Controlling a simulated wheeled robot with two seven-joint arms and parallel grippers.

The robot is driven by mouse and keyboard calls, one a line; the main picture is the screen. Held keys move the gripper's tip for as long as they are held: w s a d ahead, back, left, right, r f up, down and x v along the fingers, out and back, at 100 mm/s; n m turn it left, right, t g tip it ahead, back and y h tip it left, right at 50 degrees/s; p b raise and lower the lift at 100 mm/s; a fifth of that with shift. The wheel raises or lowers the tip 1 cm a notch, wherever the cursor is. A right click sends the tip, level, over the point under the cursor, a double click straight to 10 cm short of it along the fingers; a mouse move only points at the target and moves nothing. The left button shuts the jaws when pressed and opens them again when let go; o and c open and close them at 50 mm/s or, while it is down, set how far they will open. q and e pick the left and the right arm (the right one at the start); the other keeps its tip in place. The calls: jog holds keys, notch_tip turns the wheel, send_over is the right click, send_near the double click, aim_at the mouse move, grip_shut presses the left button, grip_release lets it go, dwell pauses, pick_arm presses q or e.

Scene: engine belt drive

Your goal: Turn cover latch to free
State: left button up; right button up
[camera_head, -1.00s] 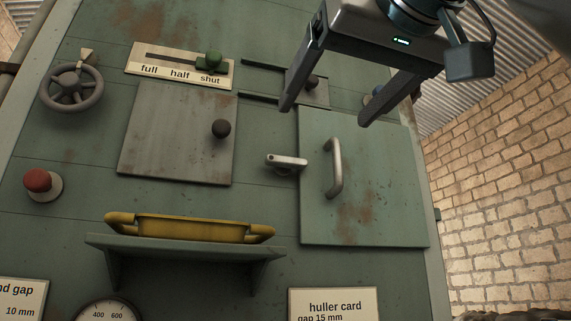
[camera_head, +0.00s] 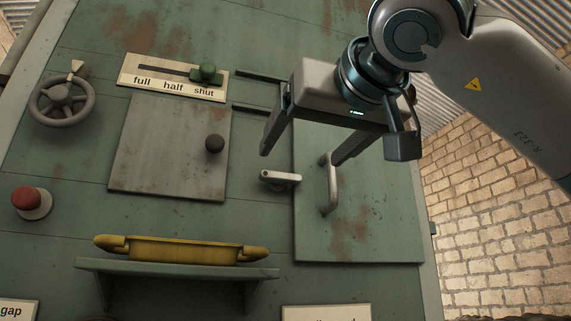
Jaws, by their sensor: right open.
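The cover latch (camera_head: 281,179) is a small light-grey lever on a round base, lying about level at the left edge of the green cover (camera_head: 375,222). The cover looks shut and has an upright metal handle (camera_head: 330,185). My right gripper (camera_head: 300,160) is open and empty, coming from the top right. Its left finger shows just above and left of the latch, its right finger near the top of the handle. It appears apart from the latch, though the depth is hard to tell. My left gripper is not in view.
Left of the latch is a grey plate with a black knob (camera_head: 214,144). Above it is a green slider (camera_head: 207,73) at "shut". A handwheel (camera_head: 62,100), a red button (camera_head: 32,203) and a yellow tray (camera_head: 180,250) on a shelf are further left and below.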

aim_at(283, 176)
jog(key=p+x, duration=0.3)
jog(key=x, duration=0.5)
jog(key=shift+w+a, duration=0.1)
jog(key=shift+w, duration=0.25)
jog(key=shift+w+a+f+p, duration=0.1)
jog(key=shift+w+a+p, duration=0.2)
jog(key=shift+w, duration=0.35)
jog(key=shift+d, duration=0.1)
jog(key=c, duration=1.1)
